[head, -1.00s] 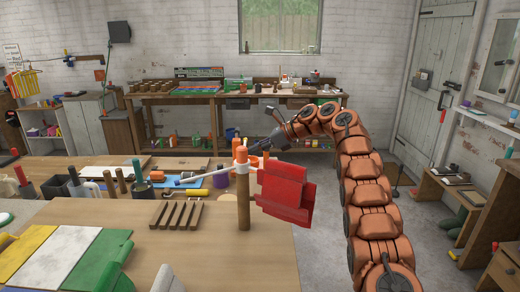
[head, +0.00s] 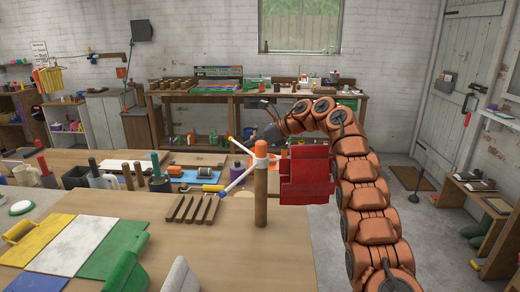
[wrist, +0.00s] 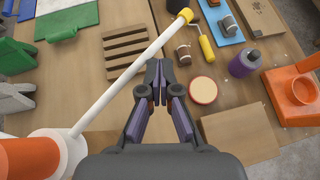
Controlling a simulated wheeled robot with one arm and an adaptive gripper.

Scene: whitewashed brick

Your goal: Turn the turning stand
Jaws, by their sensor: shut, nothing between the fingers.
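The turning stand has a wooden post (head: 260,200) on the near bench, with an orange cap, a white collar and white arms. One blue-tipped white arm (head: 240,179) points toward the front left. A red panel (head: 305,178) is on the stand's right side. In the wrist view, a white arm with a yellow tip (wrist: 184,15) runs from the orange-and-white hub (wrist: 62,150) past my fingertips. My gripper (wrist: 159,80) is shut and empty, close to the right of that arm; I cannot tell whether they touch. In the head view my gripper is partly hidden behind the stand.
A slatted wooden rack (head: 191,208) lies left of the post.

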